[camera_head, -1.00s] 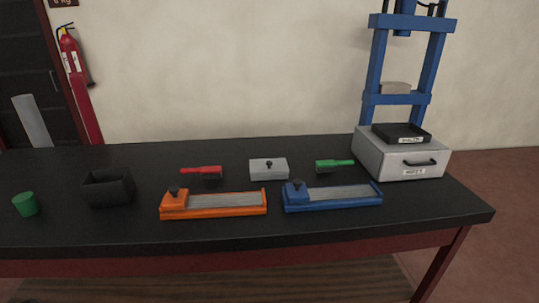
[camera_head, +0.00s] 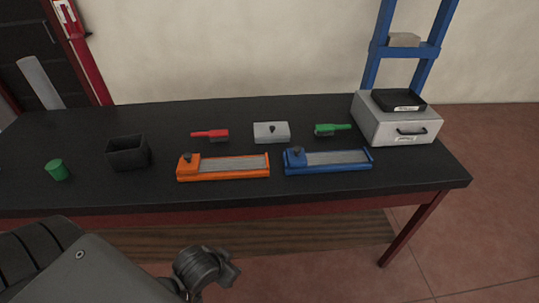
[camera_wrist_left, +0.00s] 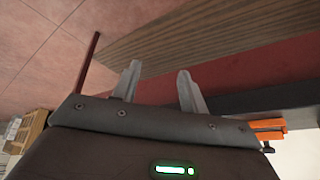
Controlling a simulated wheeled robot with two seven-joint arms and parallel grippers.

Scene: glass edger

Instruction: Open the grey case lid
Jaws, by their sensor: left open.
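The grey case (camera_head: 271,134) is a small light-grey box with a black knob on its top. It sits shut on the black table, between the red-handled and green-handled brushes, behind the orange and blue tools. My left gripper shows in the left wrist view (camera_wrist_left: 158,84), with its two fingers apart and nothing between them. It is low, facing the table's red front edge and the wooden board beneath. In the head view my dark arm is at the bottom left, in front of the table and well short of the case. My right gripper is not in view.
An orange tool (camera_head: 223,168) and a blue tool (camera_head: 328,160) lie in front of the case. A red brush (camera_head: 211,134) and a green brush (camera_head: 333,129) flank it. A black bin (camera_head: 128,153) and green cylinder (camera_head: 57,170) stand left. A grey drawer box (camera_head: 398,127) stands right.

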